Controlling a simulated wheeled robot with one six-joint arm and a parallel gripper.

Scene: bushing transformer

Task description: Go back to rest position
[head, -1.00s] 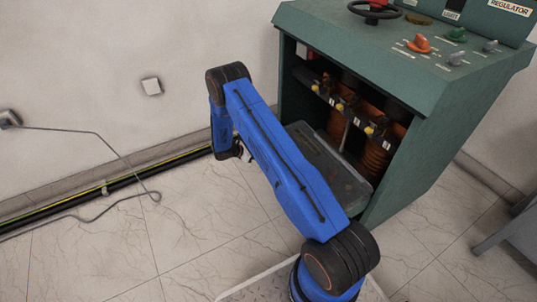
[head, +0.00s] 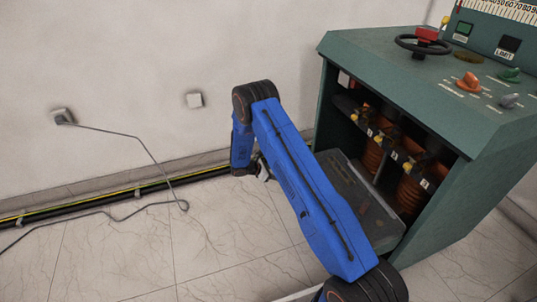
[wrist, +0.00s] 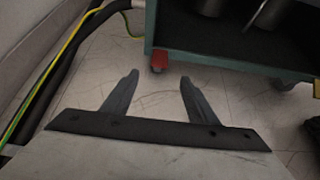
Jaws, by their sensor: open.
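My blue arm reaches out in front of the green transformer cabinet (head: 470,185) in the head view, its far end bent down toward the floor. In the head view only a small part of my gripper (head: 264,172) shows beside the arm. In the wrist view my gripper (wrist: 158,82) is open, its two grey fingers apart with only tiled floor between them. The cabinet's lower edge (wrist: 225,62) and a red caster (wrist: 159,60) lie just beyond the fingertips. My arm hides part of the cabinet's lower front.
The cabinet's front is open, showing orange coils (head: 412,192) and a dark tray-like panel (head: 360,200). A black pipe with a yellow-green cable (head: 120,195) runs along the wall base. A grey cord hangs from a wall socket (head: 62,116).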

